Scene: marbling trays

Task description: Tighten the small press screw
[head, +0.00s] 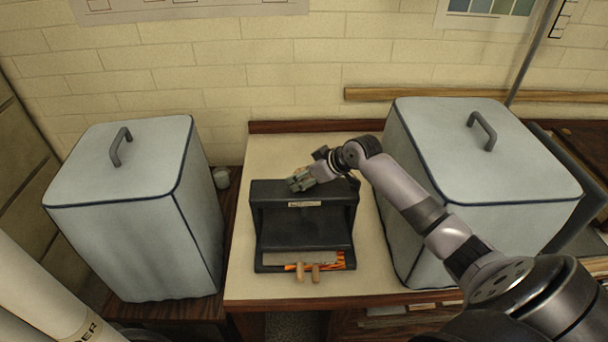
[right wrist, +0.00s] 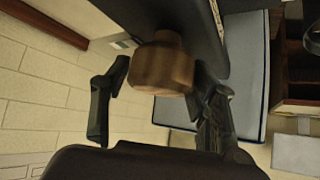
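The small press (head: 304,232) is a dark, open-fronted frame on the cream worktop in the head view. Its screw ends in a brown wooden knob (right wrist: 162,68), seen close up in the right wrist view. In the head view the knob is hidden behind my right gripper (head: 300,180), which is at the press's top beam. In the right wrist view my right gripper (right wrist: 160,82) has its fingers apart on either side of the knob. A thin gap shows at the left finger; contact at the right finger cannot be told. My left gripper is not in view.
Tall grey-blue covered boxes stand left (head: 130,220) and right (head: 490,180) of the press. Wooden handles (head: 308,273) stick out of the press's front. The worktop (head: 285,292) is clear in front, with a brick wall behind.

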